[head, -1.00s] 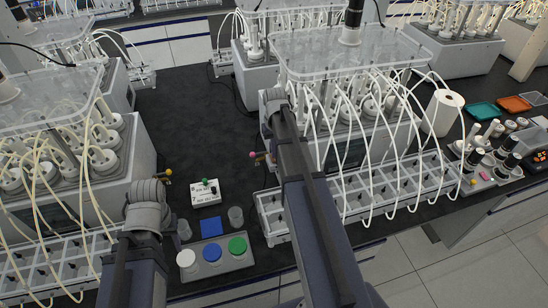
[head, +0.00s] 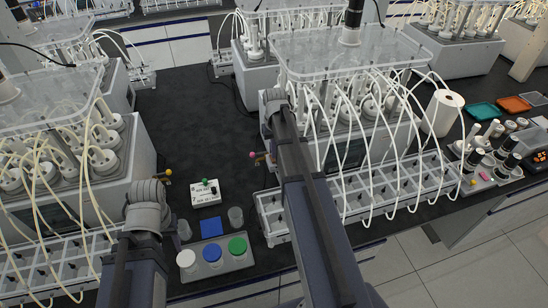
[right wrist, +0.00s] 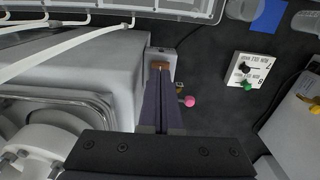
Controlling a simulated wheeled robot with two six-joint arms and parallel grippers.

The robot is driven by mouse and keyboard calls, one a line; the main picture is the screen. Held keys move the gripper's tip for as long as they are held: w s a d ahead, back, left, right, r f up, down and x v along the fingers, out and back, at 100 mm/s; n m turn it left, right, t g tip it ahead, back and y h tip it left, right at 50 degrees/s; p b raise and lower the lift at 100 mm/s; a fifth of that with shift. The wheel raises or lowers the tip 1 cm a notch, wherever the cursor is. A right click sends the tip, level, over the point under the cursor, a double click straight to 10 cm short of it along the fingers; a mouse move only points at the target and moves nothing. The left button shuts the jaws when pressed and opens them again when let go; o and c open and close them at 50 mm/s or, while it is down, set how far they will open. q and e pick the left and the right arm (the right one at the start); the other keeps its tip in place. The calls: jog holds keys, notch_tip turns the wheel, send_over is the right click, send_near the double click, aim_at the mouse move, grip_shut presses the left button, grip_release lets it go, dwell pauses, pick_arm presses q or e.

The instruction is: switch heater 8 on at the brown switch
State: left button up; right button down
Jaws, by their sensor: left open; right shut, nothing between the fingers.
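The brown switch (right wrist: 160,66) sits on a small grey box (right wrist: 161,53) beside the reactor housing in the right wrist view. My right gripper (right wrist: 160,77) is shut and empty, its fingertips right at the near edge of the switch. I cannot tell whether they touch it. The fingers partly cover the switch and box. In the head view, my right arm hides the switch and its own gripper. My left arm shows at the lower left there, but its gripper fingers are not visible.
A pink ball knob (right wrist: 189,101) is close right of my right fingers. A white two-knob box (head: 205,192) stands on the dark bench (head: 190,110), behind a tray with white, blue and green lids (head: 238,245). Reactors with hoses (head: 350,100) flank the bench's clear middle.

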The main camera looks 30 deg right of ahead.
jog(key=shift+f+b, duration=0.95)
dwell(0.8)
jog(key=shift+r, duration=0.15)
notch_tip(320, 180, up, 7)
jog(key=p, duration=0.7)
dwell(0.3)
